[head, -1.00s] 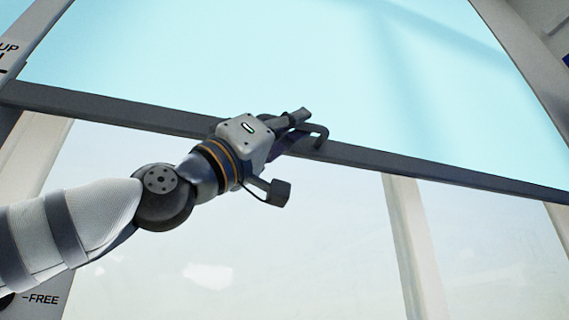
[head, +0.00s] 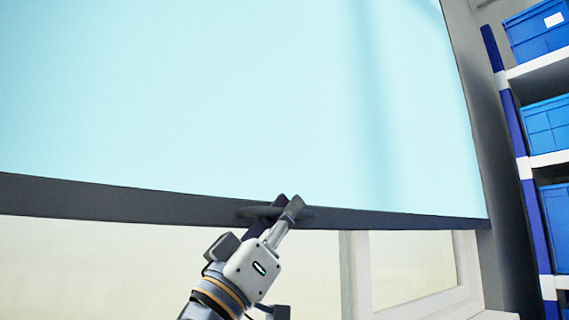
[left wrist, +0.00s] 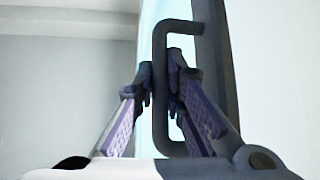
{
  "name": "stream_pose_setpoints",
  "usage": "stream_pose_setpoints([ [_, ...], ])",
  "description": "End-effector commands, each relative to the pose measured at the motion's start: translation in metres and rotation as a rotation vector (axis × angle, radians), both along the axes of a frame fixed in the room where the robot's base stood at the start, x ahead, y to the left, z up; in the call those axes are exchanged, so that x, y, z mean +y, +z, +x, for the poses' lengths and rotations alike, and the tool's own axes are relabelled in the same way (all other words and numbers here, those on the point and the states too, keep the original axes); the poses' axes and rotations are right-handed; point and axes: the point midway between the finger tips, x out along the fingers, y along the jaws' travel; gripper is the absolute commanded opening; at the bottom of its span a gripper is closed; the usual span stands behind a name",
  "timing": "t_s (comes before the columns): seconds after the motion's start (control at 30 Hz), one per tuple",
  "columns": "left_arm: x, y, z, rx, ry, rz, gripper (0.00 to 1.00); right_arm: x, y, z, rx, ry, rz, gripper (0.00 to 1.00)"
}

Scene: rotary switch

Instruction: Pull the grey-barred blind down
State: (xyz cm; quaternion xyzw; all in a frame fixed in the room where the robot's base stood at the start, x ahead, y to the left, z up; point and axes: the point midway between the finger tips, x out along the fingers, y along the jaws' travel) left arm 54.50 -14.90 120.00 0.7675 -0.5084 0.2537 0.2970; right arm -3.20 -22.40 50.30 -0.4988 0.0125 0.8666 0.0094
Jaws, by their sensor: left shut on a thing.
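The light blue blind (head: 230,90) hangs across the window in the head view. Its dark grey bar (head: 90,199) runs along the lower edge, with clear window below. A dark handle (head: 248,212) sits on the bar, partly hidden by my fingers. My left gripper (head: 284,208) is shut on this handle. In the left wrist view the bracket-shaped handle (left wrist: 160,112) stands between the two purple-padded fingers of my left gripper (left wrist: 160,82). My right gripper is not in view.
A shelf rack with a blue post (head: 516,130) and several blue bins (head: 546,125) stands at the right. The white window frame (head: 425,300) shows below the bar. The space in front of the glass looks free.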

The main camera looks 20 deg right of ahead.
Motion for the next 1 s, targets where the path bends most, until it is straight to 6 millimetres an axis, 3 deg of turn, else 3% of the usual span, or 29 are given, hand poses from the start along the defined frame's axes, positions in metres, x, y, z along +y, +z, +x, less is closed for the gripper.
stream_pose_setpoints([
  [0.03, -0.002, -0.025, 0.003, 0.004, -0.007, 0.000, 0.00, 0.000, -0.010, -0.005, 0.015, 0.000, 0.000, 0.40],
  [0.1, -0.002, -0.046, 0.004, 0.002, -0.009, -0.001, 0.00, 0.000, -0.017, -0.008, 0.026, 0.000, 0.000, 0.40],
  [0.4, -0.002, -0.114, 0.005, -0.001, -0.008, 0.000, 0.00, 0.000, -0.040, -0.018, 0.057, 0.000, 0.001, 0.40],
  [0.63, -0.002, -0.138, 0.004, -0.002, -0.008, 0.000, 0.00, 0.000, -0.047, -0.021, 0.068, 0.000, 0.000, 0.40],
  [1.0, -0.002, -0.143, 0.004, -0.003, -0.007, 0.000, 0.00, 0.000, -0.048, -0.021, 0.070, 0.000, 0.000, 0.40],
])
